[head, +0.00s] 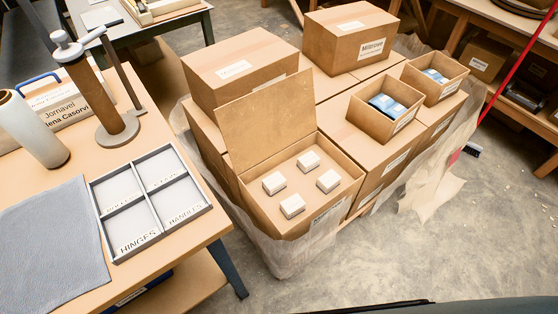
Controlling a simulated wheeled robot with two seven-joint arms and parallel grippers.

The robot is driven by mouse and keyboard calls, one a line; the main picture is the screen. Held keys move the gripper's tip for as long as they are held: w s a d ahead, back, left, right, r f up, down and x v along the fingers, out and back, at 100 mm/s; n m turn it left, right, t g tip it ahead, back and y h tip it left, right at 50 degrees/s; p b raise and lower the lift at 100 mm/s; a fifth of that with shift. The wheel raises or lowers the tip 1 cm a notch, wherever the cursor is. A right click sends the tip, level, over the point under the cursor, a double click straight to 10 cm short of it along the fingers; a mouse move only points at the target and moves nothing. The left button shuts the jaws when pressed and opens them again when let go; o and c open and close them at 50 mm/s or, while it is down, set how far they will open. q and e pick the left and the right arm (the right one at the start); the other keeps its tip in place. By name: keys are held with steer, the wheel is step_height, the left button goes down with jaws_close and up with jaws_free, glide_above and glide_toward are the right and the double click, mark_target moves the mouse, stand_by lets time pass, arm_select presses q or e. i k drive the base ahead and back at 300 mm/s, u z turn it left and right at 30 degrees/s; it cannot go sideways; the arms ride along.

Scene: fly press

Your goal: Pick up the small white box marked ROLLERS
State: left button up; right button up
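Several small white boxes stand apart from one another inside an open cardboard carton (228,170), whose lid is raised at the back. They are a back box (308,161), a left box (274,182), a right box (328,181) and a front box (293,206). Any marking on them is too small to read, so I cannot tell which says ROLLERS. Neither of my grippers is in view.
A grey tray (151,238) with compartments marked HINGES and HANDLES, other labels unclear, lies on the left bench (190,240) beside a grey cloth (50,245). Closed cartons (240,65) and two open cartons with blue items (388,105) surround the open carton. Floor is clear at right front.

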mark_target(309, 162)
steer(key=u, duration=3.55)
steer(key=k, duration=2.1)
steer(key=z, duration=1.45)
